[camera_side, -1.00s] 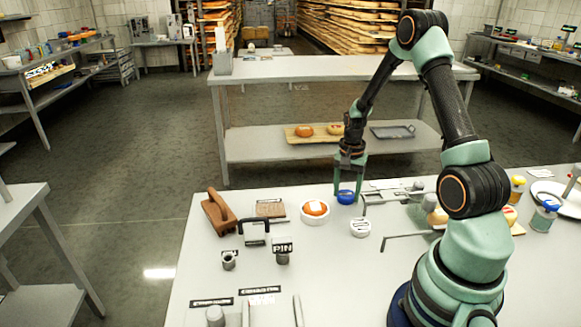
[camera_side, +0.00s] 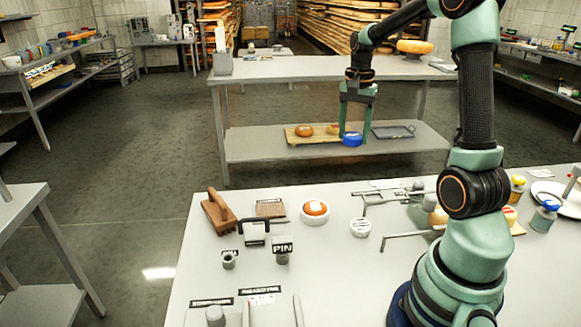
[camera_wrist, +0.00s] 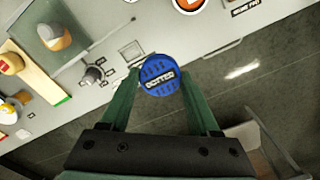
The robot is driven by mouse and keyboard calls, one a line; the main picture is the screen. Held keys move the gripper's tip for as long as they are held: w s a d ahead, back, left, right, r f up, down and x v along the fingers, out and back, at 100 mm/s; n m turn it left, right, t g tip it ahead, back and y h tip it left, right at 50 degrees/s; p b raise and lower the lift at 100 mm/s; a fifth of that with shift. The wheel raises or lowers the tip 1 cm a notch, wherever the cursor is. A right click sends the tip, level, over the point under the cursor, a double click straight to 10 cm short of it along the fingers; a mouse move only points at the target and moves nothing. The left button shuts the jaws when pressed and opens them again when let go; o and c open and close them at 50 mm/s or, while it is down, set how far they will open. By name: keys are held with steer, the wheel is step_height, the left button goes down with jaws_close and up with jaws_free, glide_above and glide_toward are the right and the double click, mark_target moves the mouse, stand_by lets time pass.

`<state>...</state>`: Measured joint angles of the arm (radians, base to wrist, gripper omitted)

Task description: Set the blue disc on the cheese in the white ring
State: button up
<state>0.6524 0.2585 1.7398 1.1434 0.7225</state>
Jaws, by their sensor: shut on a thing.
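The blue disc (camera_side: 352,139) is in my gripper (camera_side: 355,134), held up in the air above the level of the table. In the wrist view the blue disc (camera_wrist: 160,80) shows raised lettering and sits between the two green fingertips of my gripper (camera_wrist: 160,84). The orange cheese (camera_side: 315,208) with a pale label on top sits in the white ring (camera_side: 314,220) on the table, to the left of and below my gripper in the side view. Nothing lies on the cheese besides the label. The cheese shows partly at the wrist view's top edge (camera_wrist: 187,4).
A white slotted round piece (camera_side: 360,227) lies right of the ring. A brown press-like tool (camera_side: 219,212) and grey posts with black labels stand to the left. Metal rods (camera_side: 408,237) and a cheese on a board (camera_side: 510,217) are at the right.

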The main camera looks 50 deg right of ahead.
steer(key=shift+a+r, duration=0.1)
steer(key=shift+r, duration=0.45)
step_height(320, 180, up, 4)
glide_above(315, 206)
step_height(315, 206, down, 19)
steer(key=shift+f, duration=0.2)
steer(key=shift+f, duration=0.1)
steer(key=o, duration=1.3)
steer(key=shift+o, duration=0.2)
